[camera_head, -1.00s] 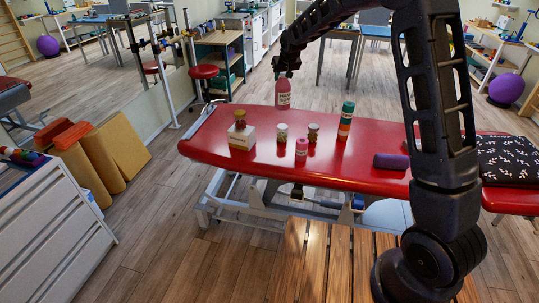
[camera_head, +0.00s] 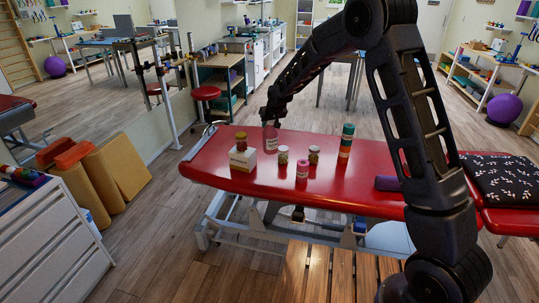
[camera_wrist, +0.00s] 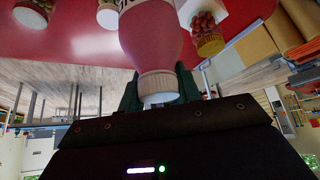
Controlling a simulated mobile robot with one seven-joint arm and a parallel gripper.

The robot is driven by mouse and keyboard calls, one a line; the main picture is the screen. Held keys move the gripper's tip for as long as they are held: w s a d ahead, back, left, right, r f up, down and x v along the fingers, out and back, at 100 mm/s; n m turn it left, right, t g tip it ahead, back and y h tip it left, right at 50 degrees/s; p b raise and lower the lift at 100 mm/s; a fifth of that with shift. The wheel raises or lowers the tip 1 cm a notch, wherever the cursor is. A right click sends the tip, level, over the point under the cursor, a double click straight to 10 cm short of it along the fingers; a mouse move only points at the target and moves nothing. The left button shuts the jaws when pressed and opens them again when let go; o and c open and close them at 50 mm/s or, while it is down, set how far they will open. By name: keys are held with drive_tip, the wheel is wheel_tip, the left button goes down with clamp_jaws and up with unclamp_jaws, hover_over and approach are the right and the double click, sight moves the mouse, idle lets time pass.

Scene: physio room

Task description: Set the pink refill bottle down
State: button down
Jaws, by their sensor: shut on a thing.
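The pink refill bottle (camera_head: 271,139) is upright at the far side of the red treatment table, behind the small jars. Its white cap (camera_wrist: 157,86) is between the fingers of my gripper (camera_head: 270,117), which is shut on it from above. In the wrist view the pink body (camera_wrist: 152,38) stretches from the fingers toward the red table surface. The bottle's base is at or just above the red table (camera_head: 222,179); I cannot tell whether it touches.
A jar (camera_head: 241,141) stands on a white box (camera_head: 243,159) left of the bottle. Two small jars (camera_head: 283,155) (camera_head: 314,154), a pink-capped container (camera_head: 302,170) and a tall banded bottle (camera_head: 346,143) stand nearby. A purple roll (camera_head: 387,183) lies farther right. The table's left end is clear.

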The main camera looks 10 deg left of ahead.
sight(273, 141)
wheel_tip(273, 141, down, 14)
drive_tip(key=shift+f, duration=0.25)
idle(0.4)
drive_tip(key=shift+f, duration=0.1)
drive_tip(key=c, duration=1)
unclamp_jaws()
drive_tip(key=v, duration=1.2)
